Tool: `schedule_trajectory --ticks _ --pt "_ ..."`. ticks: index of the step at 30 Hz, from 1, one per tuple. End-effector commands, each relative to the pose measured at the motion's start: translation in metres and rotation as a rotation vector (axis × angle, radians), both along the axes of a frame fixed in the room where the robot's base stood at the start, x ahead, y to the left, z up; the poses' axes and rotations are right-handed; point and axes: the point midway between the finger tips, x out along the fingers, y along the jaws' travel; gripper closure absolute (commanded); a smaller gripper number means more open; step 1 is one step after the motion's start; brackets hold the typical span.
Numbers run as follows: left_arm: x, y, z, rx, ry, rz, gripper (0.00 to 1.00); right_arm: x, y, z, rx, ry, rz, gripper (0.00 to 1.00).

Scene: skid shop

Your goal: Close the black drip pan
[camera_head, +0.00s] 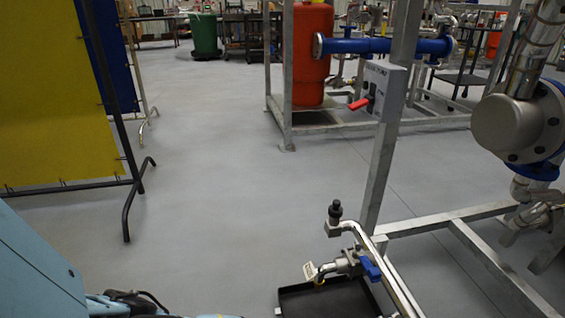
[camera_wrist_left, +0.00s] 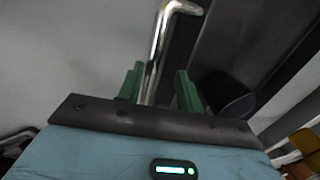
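The black drip pan (camera_head: 335,298) lies low in the head view, cut off by the bottom edge, below a small valve (camera_head: 345,262) with a blue handle (camera_head: 371,268). My left gripper (camera_wrist_left: 158,88) shows in the wrist view with its two green fingers apart. A bent chrome rod (camera_wrist_left: 158,45) shows in the gap between the fingers; I cannot tell whether it is between them or beyond them. Neither finger is clearly touching it. A dark panel (camera_wrist_left: 235,40) and a rounded black part (camera_wrist_left: 226,92) are to the right; I cannot tell if they belong to the pan. My right gripper is out of view.
Bent metal pipes (camera_head: 375,255) rise beside the pan. A grey steel frame (camera_head: 450,215) and a large flanged pipe (camera_head: 515,125) stand on the right. A yellow screen (camera_head: 55,100) stands at the left. The grey floor (camera_head: 220,200) between them is clear.

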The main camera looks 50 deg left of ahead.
Motion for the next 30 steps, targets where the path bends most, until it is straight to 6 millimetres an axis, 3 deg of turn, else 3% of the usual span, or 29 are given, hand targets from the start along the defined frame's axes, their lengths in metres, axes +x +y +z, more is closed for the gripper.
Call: schedule_trajectory --ticks 10,22,30 --pt "-0.004 0.001 0.004 0.003 0.007 -0.001 0.64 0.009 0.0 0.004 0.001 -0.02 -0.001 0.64" --pt "-0.012 0.006 0.063 0.002 0.003 -0.001 0.64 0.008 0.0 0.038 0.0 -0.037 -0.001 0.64" --pt "-0.015 0.007 0.076 0.002 0.005 -0.001 0.64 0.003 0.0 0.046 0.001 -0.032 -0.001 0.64"
